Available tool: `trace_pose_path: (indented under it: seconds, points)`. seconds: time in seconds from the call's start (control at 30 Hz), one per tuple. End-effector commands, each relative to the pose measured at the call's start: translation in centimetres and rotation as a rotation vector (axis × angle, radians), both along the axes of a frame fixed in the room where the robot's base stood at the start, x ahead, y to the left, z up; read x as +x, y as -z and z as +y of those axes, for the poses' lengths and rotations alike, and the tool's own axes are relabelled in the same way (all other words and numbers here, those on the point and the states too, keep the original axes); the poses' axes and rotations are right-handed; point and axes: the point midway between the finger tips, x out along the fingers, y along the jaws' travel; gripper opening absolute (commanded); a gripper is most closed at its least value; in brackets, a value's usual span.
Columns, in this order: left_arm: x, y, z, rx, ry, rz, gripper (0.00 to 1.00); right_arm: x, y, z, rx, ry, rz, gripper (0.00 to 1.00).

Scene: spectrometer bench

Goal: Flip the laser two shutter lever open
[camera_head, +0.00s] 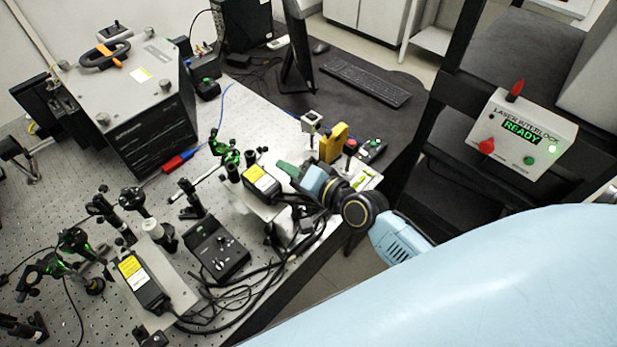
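Two black laser boxes with yellow labels stand on the perforated bench. One laser (262,181) is at the centre and the other laser (140,282) is at the lower left. I cannot tell which is laser two, and no shutter lever can be made out. My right gripper (287,168) reaches in from the right, with its green fingertip end just right of and close to the central laser. The fingers are seen edge-on, so contact and opening are unclear. My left gripper is not in view.
A black control box (217,250) with cables sits between the lasers. Optic mounts stand left of the central laser. A yellow block (333,143) and red-topped post are beyond my gripper. The laser interlock box (521,135) reads READY at the right. A large instrument (125,100) stands behind.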

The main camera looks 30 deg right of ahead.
Motion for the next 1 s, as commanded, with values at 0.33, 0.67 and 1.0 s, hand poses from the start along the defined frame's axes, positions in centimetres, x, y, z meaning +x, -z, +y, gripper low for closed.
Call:
trace_pose_path:
  seconds: [0.33,0.67,1.0]
  points:
    - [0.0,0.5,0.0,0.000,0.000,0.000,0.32,-4.6,-1.1,-1.8,0.000,0.000,0.000,0.27]
    - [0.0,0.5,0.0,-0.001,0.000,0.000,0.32,-5.0,-1.3,-2.0,0.000,0.000,-0.001,0.27]
    - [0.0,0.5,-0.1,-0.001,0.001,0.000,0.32,-5.1,-1.3,-1.9,-0.006,-0.005,0.002,0.27]
